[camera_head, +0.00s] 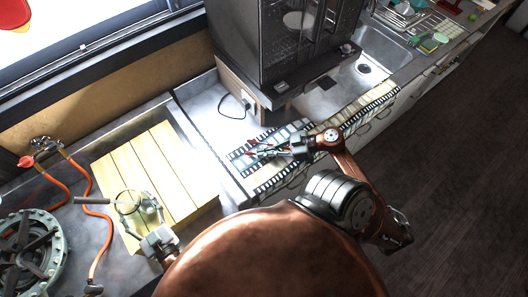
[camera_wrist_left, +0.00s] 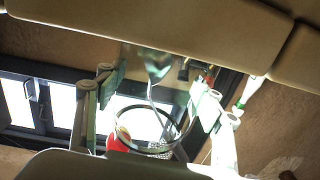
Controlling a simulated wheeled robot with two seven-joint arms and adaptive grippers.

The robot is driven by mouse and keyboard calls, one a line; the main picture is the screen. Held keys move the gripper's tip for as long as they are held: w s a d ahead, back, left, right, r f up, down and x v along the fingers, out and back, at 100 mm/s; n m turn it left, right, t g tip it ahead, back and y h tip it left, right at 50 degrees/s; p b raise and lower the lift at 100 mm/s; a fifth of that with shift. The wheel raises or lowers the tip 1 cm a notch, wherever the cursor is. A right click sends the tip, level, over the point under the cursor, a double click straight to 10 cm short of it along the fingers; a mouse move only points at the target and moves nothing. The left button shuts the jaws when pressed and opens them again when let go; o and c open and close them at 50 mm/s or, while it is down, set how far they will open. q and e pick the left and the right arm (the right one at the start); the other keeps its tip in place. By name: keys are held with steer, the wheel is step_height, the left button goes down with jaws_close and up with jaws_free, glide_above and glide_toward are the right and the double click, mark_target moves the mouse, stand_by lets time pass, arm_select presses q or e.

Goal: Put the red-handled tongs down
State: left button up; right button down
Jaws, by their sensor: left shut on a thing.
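The red-handled tongs seem to be the small red shape (camera_head: 253,142) at my right gripper (camera_head: 268,149), over the film-strip-patterned runner (camera_head: 375,105). The gripper's fingers overlap it, and I cannot tell whether they hold it or are apart. My left gripper (camera_head: 143,206) is over the slatted wooden board (camera_head: 178,163). It is shut on a round-rimmed strainer-like tool (camera_head: 92,199) with a grey handle pointing left. The tool's ring also shows between the fingers in the left wrist view (camera_wrist_left: 150,110).
A burner (camera_head: 30,250) and orange hoses (camera_head: 101,245) are at the left. A dark oven-like appliance (camera_head: 285,50) stands behind the runner. A sink (camera_head: 375,62) and a dish rack (camera_head: 425,20) are at the upper right. Part of the wooden board is bare.

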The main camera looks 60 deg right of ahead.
steer(key=c, duration=2.2)
jaws_free()
steer(key=shift+o, duration=0.2)
